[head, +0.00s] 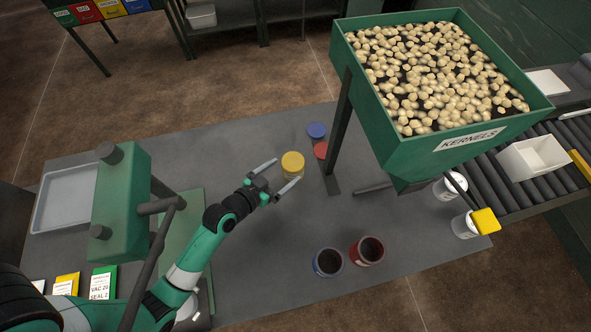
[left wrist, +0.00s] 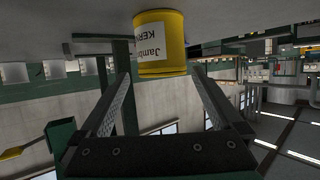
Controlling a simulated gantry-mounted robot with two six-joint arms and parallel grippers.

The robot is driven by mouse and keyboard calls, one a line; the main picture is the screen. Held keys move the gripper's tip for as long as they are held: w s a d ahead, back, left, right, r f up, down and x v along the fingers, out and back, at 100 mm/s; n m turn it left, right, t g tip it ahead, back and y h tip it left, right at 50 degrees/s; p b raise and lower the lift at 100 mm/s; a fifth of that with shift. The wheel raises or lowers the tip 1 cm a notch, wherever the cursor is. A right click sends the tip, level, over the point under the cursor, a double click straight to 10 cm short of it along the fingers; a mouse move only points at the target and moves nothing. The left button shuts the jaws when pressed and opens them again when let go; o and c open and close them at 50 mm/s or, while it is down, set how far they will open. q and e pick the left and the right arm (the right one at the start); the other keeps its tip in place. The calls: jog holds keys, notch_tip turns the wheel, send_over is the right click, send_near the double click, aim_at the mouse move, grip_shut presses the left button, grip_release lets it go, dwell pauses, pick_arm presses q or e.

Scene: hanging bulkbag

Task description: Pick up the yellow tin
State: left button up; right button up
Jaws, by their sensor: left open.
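The yellow tin (head: 292,162) stands on the grey table in the head view, near its middle. In the left wrist view the yellow tin (left wrist: 160,42) shows a white label with partly readable lettering. My left gripper (head: 283,172) is open, with its two fingers spread toward the tin. One finger lies on each side of the tin's near part, and there is a gap between the fingers and the tin. In the left wrist view the tin appears beyond the fingertips of the left gripper (left wrist: 158,72). My right gripper does not show.
A blue-lidded tin (head: 316,131) and a red-lidded tin (head: 320,150) stand just right of the yellow tin, near a hopper leg. The green kernel hopper (head: 400,165) overhangs the right side. Open blue (head: 328,262) and red (head: 367,251) containers stand at the front. The table's middle front is clear.

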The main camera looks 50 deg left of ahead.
aim_at(299, 158)
pick_arm(q)
jog(key=x, duration=0.4)
jog(key=shift+w+b, duration=0.1)
jog(key=shift+b, duration=0.2)
jog(key=b+x, duration=0.1)
jog(key=x, duration=0.3)
jog(key=shift+w+a+f, duration=0.15)
jog(key=shift+w, duration=0.1)
jog(key=shift+w+f+b, duration=0.1)
jog(key=shift+w+b, duration=0.2)
jog(key=c, duration=1.2)
jog(key=shift+c, duration=0.2)
